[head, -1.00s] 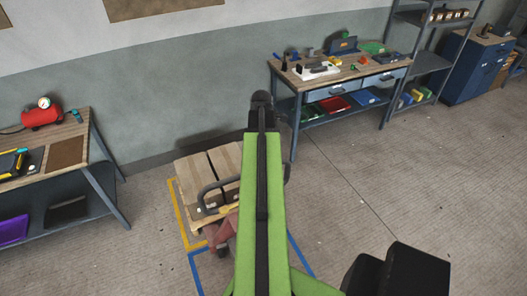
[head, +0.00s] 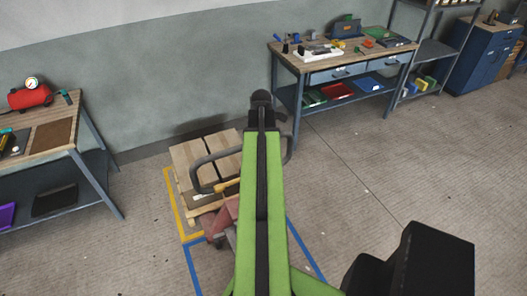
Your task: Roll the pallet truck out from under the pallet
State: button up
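The pallet truck (head: 224,220) has a reddish body low on the floor and a dark loop handle (head: 197,176). The handle rises in front of the cartons and passes behind my green arm, showing on both sides of it. The wooden pallet (head: 190,212) carries brown cartons (head: 190,160) and stands beyond the truck's body; the forks are hidden. My gripper (head: 263,98) is at the far end of my arm, seen from behind against the wall. In the picture it lies above the handle loop. Its fingers are too hidden to tell open or shut.
Yellow tape (head: 176,212) and blue tape (head: 193,268) mark the floor around the pallet and truck. A workbench (head: 82,135) stands to the left, another workbench (head: 338,62) behind right. Shelving (head: 433,50) and a blue cabinet (head: 483,58) are farther right. The right floor is open.

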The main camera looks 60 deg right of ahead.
jog(key=c, duration=1)
jog(key=shift+a, duration=0.1)
dwell(0.6)
